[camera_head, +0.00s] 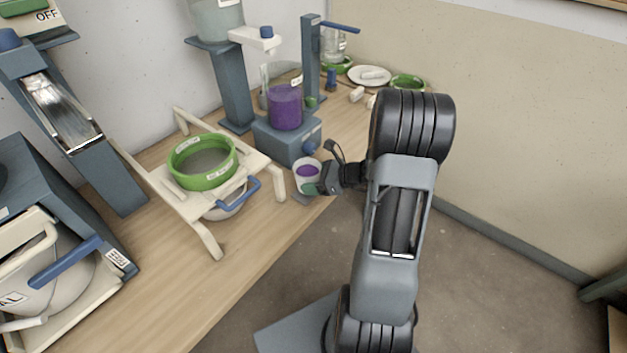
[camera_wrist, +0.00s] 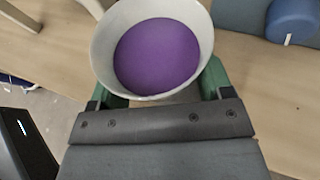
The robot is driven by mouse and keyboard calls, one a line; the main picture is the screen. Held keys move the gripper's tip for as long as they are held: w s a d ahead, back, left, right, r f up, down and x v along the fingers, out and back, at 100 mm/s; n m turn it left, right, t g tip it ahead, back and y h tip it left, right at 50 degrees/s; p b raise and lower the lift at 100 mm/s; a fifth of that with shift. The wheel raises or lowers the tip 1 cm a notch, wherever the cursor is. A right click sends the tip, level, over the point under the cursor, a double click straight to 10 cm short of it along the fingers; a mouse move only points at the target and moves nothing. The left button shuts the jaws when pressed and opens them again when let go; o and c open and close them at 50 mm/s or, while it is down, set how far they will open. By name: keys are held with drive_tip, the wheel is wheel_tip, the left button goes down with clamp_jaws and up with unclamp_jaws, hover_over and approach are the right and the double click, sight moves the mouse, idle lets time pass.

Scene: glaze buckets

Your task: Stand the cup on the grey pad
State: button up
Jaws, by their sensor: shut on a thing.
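A white cup (camera_wrist: 103,45) with purple liquid in it fills the top middle of the wrist view. In the head view the cup (camera_head: 301,180) is at the table's front edge, just in front of the dispenser's blue tap. My gripper (camera_wrist: 160,88) is shut on the cup, with a green finger on each side; it also shows in the head view (camera_head: 312,187). The cup looks upright.
A blue-grey dispenser (camera_head: 286,140) with a jar of purple glaze (camera_head: 285,106) stands close behind the cup. A green-rimmed sieve (camera_head: 203,163) sits on a cream stand (camera_head: 207,238) to the left. The wooden table (camera_head: 185,290) is bare at the front. Plates and small items lie at the far end.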

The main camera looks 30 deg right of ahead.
drive_tip(key=shift+f, duration=0.3)
drive_tip(key=shift+f, duration=0.25)
drive_tip(key=o, duration=1.1)
drive_tip(key=shift+r, duration=0.1)
